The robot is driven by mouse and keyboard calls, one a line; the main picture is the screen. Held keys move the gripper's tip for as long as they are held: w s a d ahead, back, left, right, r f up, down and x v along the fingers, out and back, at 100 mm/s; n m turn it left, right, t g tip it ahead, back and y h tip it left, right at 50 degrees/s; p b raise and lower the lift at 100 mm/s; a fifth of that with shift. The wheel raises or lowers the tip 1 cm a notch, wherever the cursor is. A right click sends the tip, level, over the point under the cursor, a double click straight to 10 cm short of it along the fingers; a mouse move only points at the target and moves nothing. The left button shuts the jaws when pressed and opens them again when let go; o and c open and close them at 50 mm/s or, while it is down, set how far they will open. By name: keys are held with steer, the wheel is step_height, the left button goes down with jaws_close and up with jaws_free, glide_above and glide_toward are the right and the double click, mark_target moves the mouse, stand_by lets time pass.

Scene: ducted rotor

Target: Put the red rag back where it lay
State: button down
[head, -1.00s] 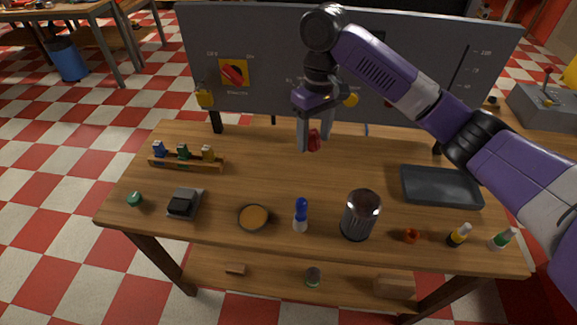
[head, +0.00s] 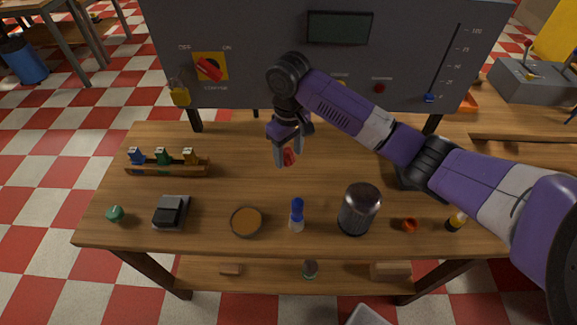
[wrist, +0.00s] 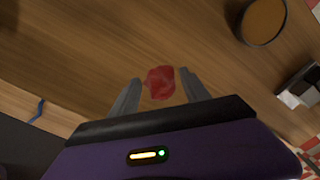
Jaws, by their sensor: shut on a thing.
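The red rag (head: 289,156) is a small crumpled red piece held between the fingers of my gripper (head: 287,160), above the wooden workbench (head: 330,160). In the wrist view the rag (wrist: 160,82) shows between the two grey fingertips (wrist: 160,90), with the bench's wood grain beyond it. My gripper is shut on it. The rag appears clear of the bench top, though its exact height is hard to judge. No mark on the bench shows where it lay.
A round dish with orange-brown contents (head: 246,222), a blue-capped bottle (head: 297,215) and a dark metal canister (head: 358,210) stand along the front. A wooden rack (head: 168,168) is at left. A grey control panel (head: 270,60) rises behind. The bench's middle is clear.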

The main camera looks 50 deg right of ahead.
mark_target(289, 174)
steer(key=shift+f, duration=3.15)
steer(key=c, duration=0.5)
jaws_free()
steer(key=shift+r, duration=0.15)
